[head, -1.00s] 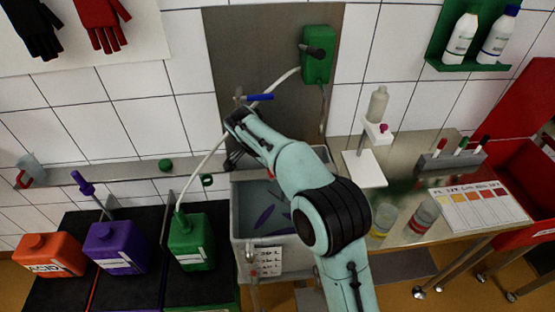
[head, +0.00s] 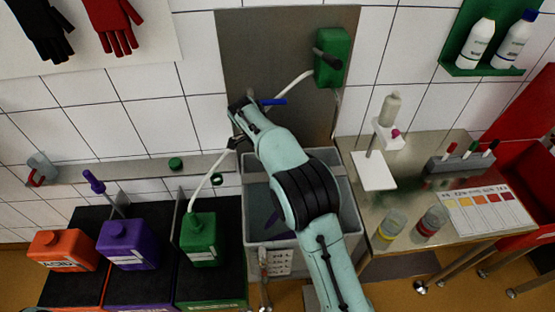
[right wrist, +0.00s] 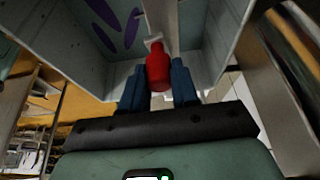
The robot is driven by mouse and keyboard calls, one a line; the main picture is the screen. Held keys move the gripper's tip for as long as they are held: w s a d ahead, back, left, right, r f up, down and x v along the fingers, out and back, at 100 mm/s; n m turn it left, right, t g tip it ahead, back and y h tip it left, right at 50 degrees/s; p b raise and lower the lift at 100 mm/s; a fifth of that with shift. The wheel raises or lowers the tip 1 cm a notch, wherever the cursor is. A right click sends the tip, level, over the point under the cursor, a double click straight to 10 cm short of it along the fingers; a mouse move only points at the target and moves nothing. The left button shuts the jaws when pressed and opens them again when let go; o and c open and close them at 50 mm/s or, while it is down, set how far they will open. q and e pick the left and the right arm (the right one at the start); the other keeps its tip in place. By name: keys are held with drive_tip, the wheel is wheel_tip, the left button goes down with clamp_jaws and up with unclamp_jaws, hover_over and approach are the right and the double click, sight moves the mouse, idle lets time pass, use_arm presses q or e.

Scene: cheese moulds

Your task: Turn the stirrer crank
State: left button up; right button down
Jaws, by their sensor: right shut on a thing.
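My right gripper (head: 236,143) is over the back left of the grey basin (head: 262,243) in the head view. In the right wrist view its two blue fingers (right wrist: 158,66) are shut on a red handle (right wrist: 159,70). The handle sits at the end of a pale shaft or bar; I take it for the stirrer crank's grip. In the head view my gripper and arm hide the handle. Purple marks show on the basin's wall or inside it in the wrist view (right wrist: 105,22). My left gripper is not in view.
Orange, purple and green canisters (head: 199,240) stand left of the basin. A white hose (head: 212,178) runs from the green one up behind my gripper. A blue lever (head: 272,101) is just above. A steel table (head: 440,240) with jars stands on the right.

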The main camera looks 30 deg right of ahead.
idle(0.4)
drive_tip(key=c, duration=0.8)
unclamp_jaws()
drive_tip(key=shift+c, duration=0.2)
drive_tip(key=shift+r, duration=0.15)
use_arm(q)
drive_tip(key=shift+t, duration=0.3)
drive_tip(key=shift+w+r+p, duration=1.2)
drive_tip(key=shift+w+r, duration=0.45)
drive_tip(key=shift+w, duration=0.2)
use_arm(e)
drive_tip(key=v, duration=1.3)
